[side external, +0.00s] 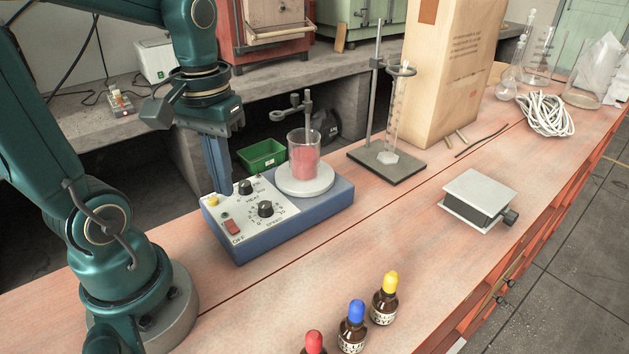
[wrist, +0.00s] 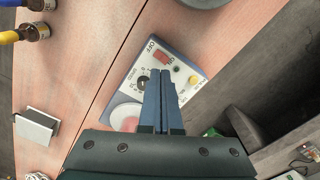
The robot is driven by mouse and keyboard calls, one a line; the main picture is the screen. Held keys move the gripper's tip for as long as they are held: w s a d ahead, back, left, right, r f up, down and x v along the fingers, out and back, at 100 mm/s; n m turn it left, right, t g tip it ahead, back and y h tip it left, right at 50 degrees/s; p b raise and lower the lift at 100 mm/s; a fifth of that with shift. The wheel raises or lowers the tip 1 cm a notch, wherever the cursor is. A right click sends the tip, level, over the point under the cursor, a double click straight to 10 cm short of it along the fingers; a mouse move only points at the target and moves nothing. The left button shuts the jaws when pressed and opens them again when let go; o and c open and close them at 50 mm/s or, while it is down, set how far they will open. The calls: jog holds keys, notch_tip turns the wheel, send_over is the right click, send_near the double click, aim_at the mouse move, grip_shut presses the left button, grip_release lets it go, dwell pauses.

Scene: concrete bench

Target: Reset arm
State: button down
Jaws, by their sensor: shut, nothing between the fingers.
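My gripper (side external: 224,188) points down just above the control panel of a blue hotplate stirrer (side external: 290,228), near its rear-left edge. Its two fingers are together with nothing between them. In the wrist view, my gripper (wrist: 161,72) covers part of the panel, and I cannot tell whether it touches. The panel has two black knobs, a red OFF switch (side external: 232,228) and a yellow button (side external: 212,200). A glass beaker (side external: 304,155) with red contents stands on the round white plate (side external: 305,185).
Three dropper bottles with red, blue (side external: 353,325) and yellow caps stand at the front. A grey lab jack (side external: 478,200) sits right. A retort stand (side external: 390,165) with a glass cylinder and a cardboard box (side external: 450,70) stand behind. A white cable coil (side external: 545,114) lies far right.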

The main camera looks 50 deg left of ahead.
jog(key=shift+r, duration=0.1)
jog(key=d+r+m+t, duration=0.2)
jog(key=d+m+t, duration=0.3)
jog(key=d+m, duration=0.1)
jog(key=shift+s+d+t, duration=0.3)
jog(key=shift+s+d, duration=0.05)
jog(key=shift+s, duration=0.05)
dwell(0.8)
